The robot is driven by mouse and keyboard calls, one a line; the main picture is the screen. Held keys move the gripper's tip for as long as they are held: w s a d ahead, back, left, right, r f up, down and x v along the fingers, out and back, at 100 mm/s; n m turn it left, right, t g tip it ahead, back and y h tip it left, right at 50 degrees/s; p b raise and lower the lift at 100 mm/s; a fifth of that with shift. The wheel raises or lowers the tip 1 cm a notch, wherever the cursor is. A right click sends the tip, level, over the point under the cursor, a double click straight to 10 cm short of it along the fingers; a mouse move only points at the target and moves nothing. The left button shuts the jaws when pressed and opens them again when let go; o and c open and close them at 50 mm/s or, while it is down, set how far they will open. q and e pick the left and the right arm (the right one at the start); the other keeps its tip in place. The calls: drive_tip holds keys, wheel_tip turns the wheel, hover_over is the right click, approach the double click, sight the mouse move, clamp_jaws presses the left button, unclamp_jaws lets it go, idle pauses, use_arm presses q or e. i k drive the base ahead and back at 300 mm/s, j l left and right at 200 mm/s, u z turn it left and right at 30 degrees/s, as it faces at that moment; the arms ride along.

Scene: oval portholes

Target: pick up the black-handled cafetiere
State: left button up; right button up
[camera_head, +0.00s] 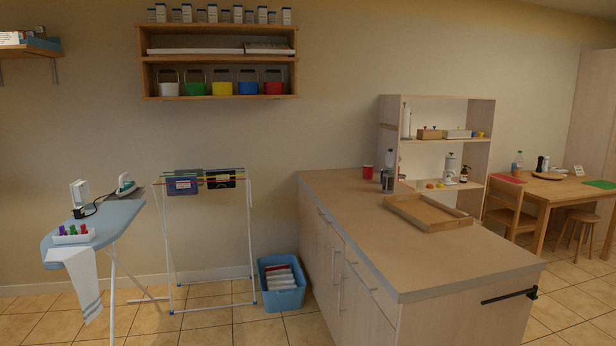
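A small dark grey and glassy cylinder (387,181) stands upright on the island counter (350,222), near its far edge. It looks like the cafetiere, but it is too small to make out a black handle for certain. A red cup or can (368,172) stands just to its left. Neither of my grippers shows in this view.
A wooden tray (428,213) lies on the counter in front of the cylinder, to the right. An open shelf unit (387,118) stands behind. A black rail (508,297) juts from the counter's near end. The counter's near part is clear. An ironing board (112,218) stands left.

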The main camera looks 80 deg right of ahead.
sight(388, 175)
drive_tip(key=z, duration=3.3)
drive_tip(key=i+j+u, duration=0.45)
drive_tip(key=i+u, duration=0.15)
drive_tip(key=i, duration=0.25)
drive_tip(key=i+j+u, duration=0.1)
drive_tip(key=i+u, duration=0.3)
drive_tip(key=i, duration=1.7)
